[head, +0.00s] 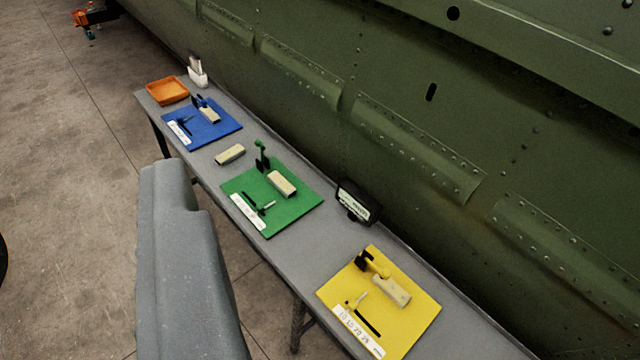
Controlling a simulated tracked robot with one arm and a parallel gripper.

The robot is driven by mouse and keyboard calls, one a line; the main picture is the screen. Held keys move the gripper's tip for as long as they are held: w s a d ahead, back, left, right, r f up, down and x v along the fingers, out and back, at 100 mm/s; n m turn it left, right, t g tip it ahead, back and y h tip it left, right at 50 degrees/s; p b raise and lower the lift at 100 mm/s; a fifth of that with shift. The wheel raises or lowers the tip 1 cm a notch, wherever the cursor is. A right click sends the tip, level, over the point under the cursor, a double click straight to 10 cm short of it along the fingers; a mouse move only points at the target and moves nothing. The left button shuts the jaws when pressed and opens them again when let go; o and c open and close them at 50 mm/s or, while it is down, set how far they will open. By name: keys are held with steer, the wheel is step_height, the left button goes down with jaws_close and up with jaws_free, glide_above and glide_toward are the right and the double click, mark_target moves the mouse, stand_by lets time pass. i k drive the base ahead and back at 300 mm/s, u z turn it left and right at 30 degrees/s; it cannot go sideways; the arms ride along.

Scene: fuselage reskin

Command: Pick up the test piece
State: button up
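A small beige block (230,154), which may be the test piece, lies flat on the bare grey bench top between the blue mat and the green mat. Similar beige blocks lie on the blue mat (209,115), the green mat (281,183) and the yellow mat (391,291). No label tells which block is the test piece. My gripper's fingers do not show; a grey link of my arm rises at the lower left, in front of the bench.
The narrow bench (278,259) runs along a green riveted fuselage (420,130). Blue (224,129), green (307,199) and yellow (421,309) mats hold clamp-like tools. An orange tray (167,92), a white container (197,75) and a black device (355,203) stand on it.

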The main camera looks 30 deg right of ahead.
mark_target(283, 186)
steer(key=z, duration=0.15)
steer(key=i, duration=1)
steer(key=u, duration=0.1)
